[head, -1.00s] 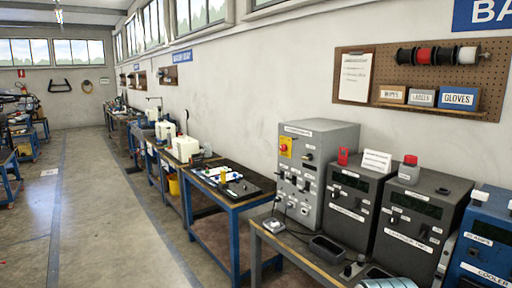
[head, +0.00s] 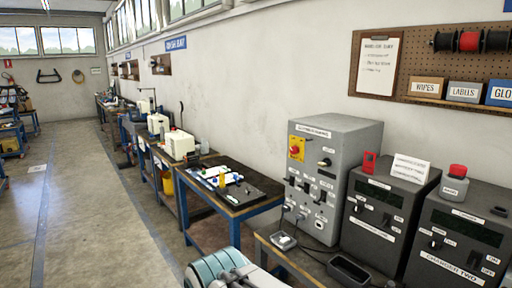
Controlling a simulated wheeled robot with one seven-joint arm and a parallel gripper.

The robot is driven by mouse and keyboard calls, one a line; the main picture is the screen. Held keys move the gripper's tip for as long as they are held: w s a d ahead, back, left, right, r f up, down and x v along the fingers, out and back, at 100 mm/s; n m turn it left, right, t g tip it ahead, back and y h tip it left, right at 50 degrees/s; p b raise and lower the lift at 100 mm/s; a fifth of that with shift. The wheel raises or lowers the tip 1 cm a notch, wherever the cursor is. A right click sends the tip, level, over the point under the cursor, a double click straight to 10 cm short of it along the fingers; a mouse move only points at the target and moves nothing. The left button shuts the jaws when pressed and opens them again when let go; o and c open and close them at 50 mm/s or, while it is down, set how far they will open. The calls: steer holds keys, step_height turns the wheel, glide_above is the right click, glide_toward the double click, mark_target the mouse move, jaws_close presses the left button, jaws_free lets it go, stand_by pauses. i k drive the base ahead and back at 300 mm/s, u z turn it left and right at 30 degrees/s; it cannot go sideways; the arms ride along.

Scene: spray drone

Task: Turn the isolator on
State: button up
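The isolator (head: 297,148) is a red rotary knob on a yellow plate, at the upper left of the front face of a tall grey control box (head: 352,145). The knob is small in view, and I cannot tell which position it points to. Nothing touches it. Part of my own arm, teal and white, shows at the bottom edge of the head view, below and left of the box. My gripper's fingers are not in view.
Dark charger units (head: 458,235) stand to the right of the box on the same bench. A small grey device (head: 282,241) and a dark tray (head: 349,270) lie in front. A blue-legged table (head: 232,212) stands left. The floor (head: 95,235) at left is clear.

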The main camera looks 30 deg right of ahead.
mark_target(293, 149)
steer(key=z, duration=0.4)
steer(key=i, duration=1.2)
steer(key=z, duration=0.75)
